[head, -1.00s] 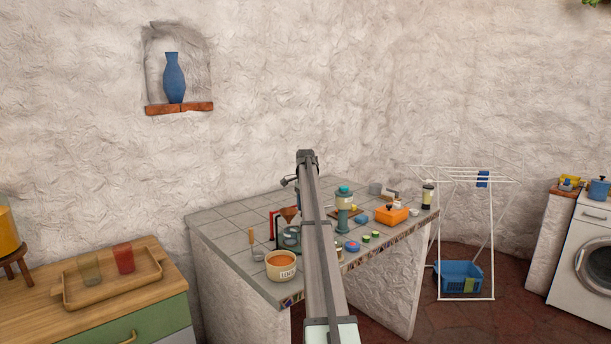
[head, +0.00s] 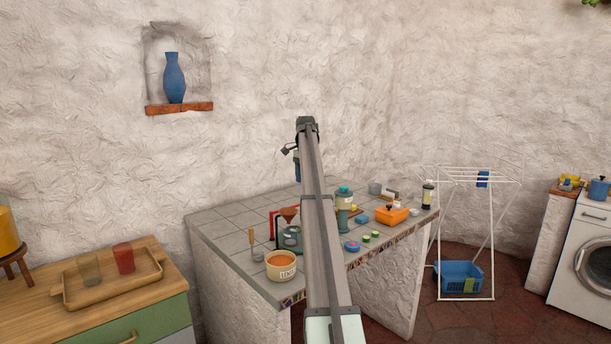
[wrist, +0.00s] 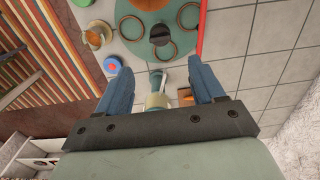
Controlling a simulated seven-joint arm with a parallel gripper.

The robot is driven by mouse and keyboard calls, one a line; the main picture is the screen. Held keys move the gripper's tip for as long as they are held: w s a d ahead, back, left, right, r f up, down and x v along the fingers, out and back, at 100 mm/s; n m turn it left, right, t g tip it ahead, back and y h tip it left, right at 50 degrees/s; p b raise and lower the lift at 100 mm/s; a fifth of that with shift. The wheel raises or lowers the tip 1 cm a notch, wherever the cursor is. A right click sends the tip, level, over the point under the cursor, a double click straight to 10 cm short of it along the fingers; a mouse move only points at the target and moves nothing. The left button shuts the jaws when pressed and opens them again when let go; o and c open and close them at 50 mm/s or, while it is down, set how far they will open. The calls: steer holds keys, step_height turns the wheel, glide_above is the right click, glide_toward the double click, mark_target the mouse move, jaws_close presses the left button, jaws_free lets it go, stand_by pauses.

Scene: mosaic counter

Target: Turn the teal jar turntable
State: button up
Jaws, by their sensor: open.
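A teal round turntable (wrist: 160,48) shows at the top of the wrist view, with brown rings and an orange-brown thing on it; its far edge is cut off. In the head view, a teal-grey part beside the red frame (head: 289,238) seems to be it, partly hidden by my arm. My gripper (wrist: 160,66) is open, its blue fingers spread and apart from the turntable. In the head view, one blue finger (head: 297,168) shows beside my arm, raised above the counter.
The tiled counter (head: 225,235) holds a labelled bowl (head: 281,266), a teal-topped dispenser (head: 343,205), an orange box (head: 391,215) and several small items. A red bar (wrist: 203,25) stands beside the turntable. Bare tiles lie at the counter's back left.

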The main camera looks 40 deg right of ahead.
steer(key=shift+r, duration=0.7)
steer(key=shift+d, duration=0.1)
